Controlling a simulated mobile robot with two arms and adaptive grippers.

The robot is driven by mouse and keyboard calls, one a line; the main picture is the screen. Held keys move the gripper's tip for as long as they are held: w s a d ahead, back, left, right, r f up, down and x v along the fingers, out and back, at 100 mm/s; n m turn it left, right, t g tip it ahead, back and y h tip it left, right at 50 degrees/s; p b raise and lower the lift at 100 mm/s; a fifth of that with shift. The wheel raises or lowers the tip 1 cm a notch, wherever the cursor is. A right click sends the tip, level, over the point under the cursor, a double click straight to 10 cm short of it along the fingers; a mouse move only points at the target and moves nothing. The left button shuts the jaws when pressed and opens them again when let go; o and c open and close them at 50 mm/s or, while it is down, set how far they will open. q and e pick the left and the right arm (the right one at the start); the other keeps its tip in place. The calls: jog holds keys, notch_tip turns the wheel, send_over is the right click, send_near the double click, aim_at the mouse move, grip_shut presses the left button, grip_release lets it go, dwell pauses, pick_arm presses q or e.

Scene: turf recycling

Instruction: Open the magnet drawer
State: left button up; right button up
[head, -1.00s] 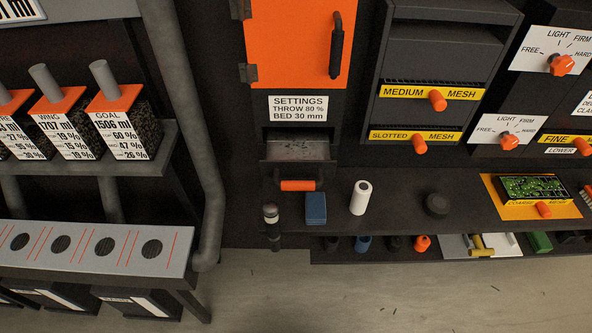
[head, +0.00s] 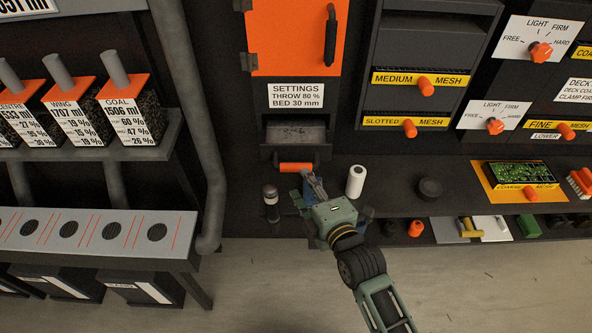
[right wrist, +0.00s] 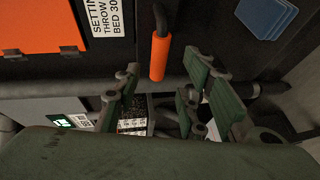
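The magnet drawer (head: 291,153) is in the machine front below the settings label, with a dark opening above its front. Its orange bar handle (head: 296,167) sticks out below; the handle also shows in the right wrist view (right wrist: 159,57). My right gripper (head: 307,188) is just in front of and below the handle in the head view. In the right wrist view its two green-padded fingers (right wrist: 166,72) are spread apart, with the handle's end near the gap between the tips. I see no grip on the handle. My left gripper is not in view.
A white roll (head: 356,181) stands on the counter close right of my gripper, and a dark cylinder (head: 270,202) stands left. A round black puck (head: 429,189) sits further right.

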aim_at(297, 171)
jog(key=shift+w+a+r, duration=0.15)
jog(key=shift+w+a, duration=0.05)
jog(key=shift+w, duration=0.2)
jog(key=p+x, duration=0.1)
jog(key=x, duration=0.6)
grip_shut()
